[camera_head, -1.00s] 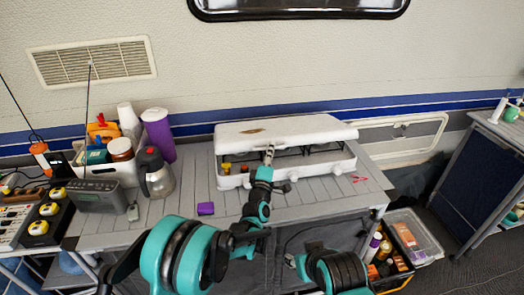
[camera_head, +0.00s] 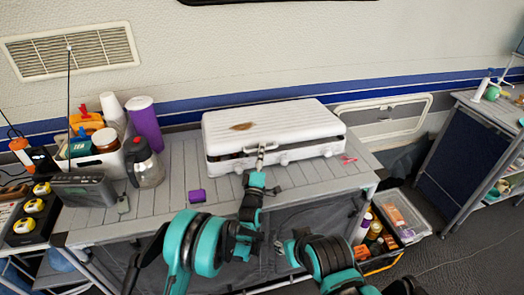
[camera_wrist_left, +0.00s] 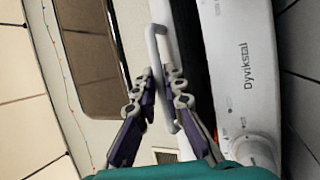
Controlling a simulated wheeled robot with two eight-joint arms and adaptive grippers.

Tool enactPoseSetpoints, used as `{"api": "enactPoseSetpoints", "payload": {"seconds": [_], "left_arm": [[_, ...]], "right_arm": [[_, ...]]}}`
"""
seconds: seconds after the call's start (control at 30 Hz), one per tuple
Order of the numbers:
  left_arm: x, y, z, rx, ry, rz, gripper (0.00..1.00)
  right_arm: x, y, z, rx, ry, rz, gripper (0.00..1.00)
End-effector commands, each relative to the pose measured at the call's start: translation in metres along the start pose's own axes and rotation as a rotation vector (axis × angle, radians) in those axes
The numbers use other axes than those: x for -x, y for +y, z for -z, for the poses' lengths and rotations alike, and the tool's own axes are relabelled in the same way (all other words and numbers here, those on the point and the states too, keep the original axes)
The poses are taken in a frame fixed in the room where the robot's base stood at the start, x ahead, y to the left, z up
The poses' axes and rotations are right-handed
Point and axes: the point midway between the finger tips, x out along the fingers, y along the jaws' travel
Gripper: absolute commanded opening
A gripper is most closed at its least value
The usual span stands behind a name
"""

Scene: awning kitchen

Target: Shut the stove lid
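The stove (camera_head: 274,138) is a white case on the grey slatted table. Its white lid (camera_head: 290,120) is tilted low over the base, with a dark gap along the front. My left gripper (camera_head: 261,154) is at the lid's front edge. In the left wrist view, my left gripper (camera_wrist_left: 162,78) has its fingers closed on either side of the white handle (camera_wrist_left: 155,45). The stove base with its lettering (camera_wrist_left: 235,70) is right of it. My right gripper (camera_head: 279,244) seems to show only as a small grey tip in front of the table; its opening is unclear.
A kettle (camera_head: 143,162), a purple cup (camera_head: 145,125) and a radio (camera_head: 86,190) stand left of the stove. A crate of bottles (camera_head: 400,222) is on the floor at right.

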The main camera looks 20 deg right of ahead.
Motion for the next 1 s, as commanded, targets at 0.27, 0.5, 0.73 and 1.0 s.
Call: {"api": "enactPoseSetpoints", "payload": {"seconds": [0.27,0.5,0.73,1.0], "left_arm": [[0.000,0.000,0.001,0.000,0.002,-0.001,0.18],[0.000,0.001,0.000,0.000,0.000,-0.002,0.18],[0.001,0.001,-0.001,0.000,-0.001,-0.002,0.18],[0.037,0.001,-0.001,0.002,0.000,-0.003,0.18]], "right_arm": [[0.000,0.000,0.000,0.000,0.000,0.000,0.40],[0.000,0.000,0.000,0.000,0.000,0.000,0.40],[0.000,0.000,0.000,0.000,0.000,0.000,0.40],[0.000,0.000,0.000,0.000,0.000,0.000,0.40]]}}
